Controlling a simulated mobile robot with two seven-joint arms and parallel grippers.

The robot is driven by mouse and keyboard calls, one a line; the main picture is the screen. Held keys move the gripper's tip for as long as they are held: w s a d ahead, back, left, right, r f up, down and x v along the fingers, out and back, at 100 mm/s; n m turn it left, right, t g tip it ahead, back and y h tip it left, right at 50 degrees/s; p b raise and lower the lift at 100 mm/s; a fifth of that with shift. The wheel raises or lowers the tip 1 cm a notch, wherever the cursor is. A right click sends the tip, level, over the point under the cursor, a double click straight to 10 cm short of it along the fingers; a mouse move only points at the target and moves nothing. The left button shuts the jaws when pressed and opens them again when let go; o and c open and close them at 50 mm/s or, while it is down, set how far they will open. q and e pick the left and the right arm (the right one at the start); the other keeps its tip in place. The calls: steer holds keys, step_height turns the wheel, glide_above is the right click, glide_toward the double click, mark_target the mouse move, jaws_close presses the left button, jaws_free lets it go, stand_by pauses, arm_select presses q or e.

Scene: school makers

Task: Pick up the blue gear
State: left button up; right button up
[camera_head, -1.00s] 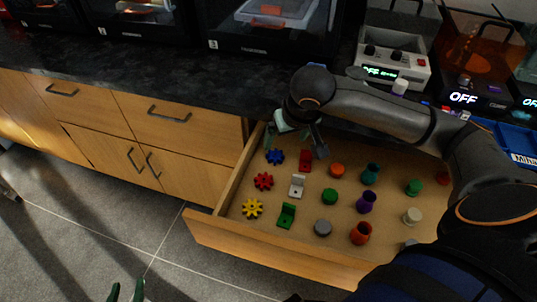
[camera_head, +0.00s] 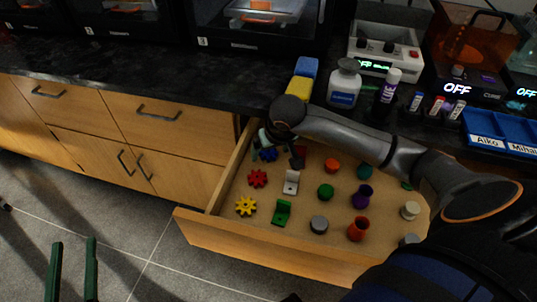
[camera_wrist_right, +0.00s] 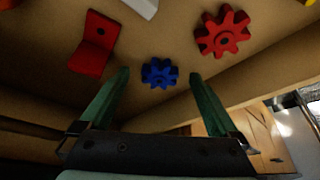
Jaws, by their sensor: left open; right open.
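The blue gear (camera_head: 268,155) lies flat in the far left corner of the open drawer, partly hidden by my right gripper in the head view. In the right wrist view the blue gear (camera_wrist_right: 159,73) shows between and beyond the two green fingertips, apart from both. My right gripper (camera_wrist_right: 158,85) is open and empty, reaching down into the drawer; in the head view it is at the drawer's far left corner (camera_head: 277,157). My left gripper (camera_head: 72,262) is open and empty, low at the left over the floor.
A red gear (camera_head: 258,178) and yellow gear (camera_head: 246,205) lie nearer in the drawer (camera_head: 290,241). A red bracket (camera_wrist_right: 94,45) stands beside the blue gear. The drawer walls are close to the right gripper. Bottles and blocks stand on the black counter (camera_head: 150,75).

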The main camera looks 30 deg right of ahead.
steer(key=shift+w+f, duration=0.1)
steer(key=shift+f, duration=0.15)
steer(key=c, duration=1.4)
steer(key=shift+r, duration=0.1)
